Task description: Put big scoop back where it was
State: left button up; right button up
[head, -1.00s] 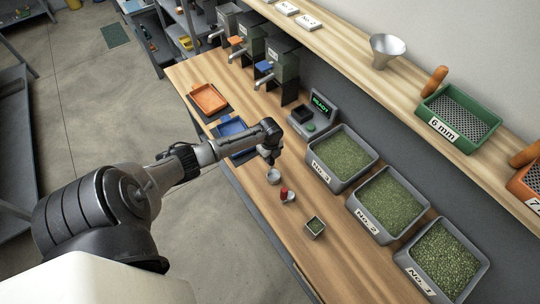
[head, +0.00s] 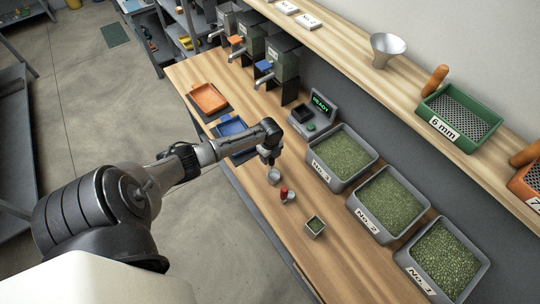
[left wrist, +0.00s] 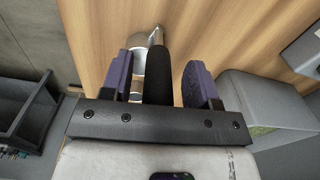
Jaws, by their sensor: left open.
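The big scoop is a metal cup (head: 273,176) with a black handle (left wrist: 159,75). It is on the wooden bench, in front of the No. 3 bin. My left gripper (head: 268,160) is directly over it, pointing down. In the left wrist view, the handle shows between the two purple finger pads of the left gripper (left wrist: 160,82), with a gap on the right side. The pads are open and not closed on the handle. The silver cup (left wrist: 138,62) shows partly behind the left pad. My right gripper is not in view.
Bins No. 3 (head: 342,184), No. 2 (head: 378,236) and No. 1 (head: 462,293) line the back. A blue tray (head: 231,128) and an orange tray (head: 208,98) are farther left.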

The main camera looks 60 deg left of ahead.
pick_arm(q)
jog(key=shift+r, duration=0.25)
notch_tip(320, 180, up, 11)
jog(key=shift+r, duration=0.1)
jog(key=shift+d, duration=0.25)
jog(key=s+d+f+n+t, duration=0.1)
jog(key=s+d+f+n, duration=0.15)
jog(key=s+d, duration=0.45)
jog(key=s+d+f+n, duration=0.2)
jog(key=d+f, duration=0.1)
jog(key=d, duration=0.8)
jog(key=s+d+r+n+t, duration=0.2)
jog(key=s+d+r+n, duration=0.5)
jog(key=s+d+n, duration=0.2)
jog(key=shift+s+d+t, duration=0.3)
jog(key=shift+s+d, duration=0.75)
jog(key=shift+d, duration=0.15)
jog(key=shift+r, duration=0.1)
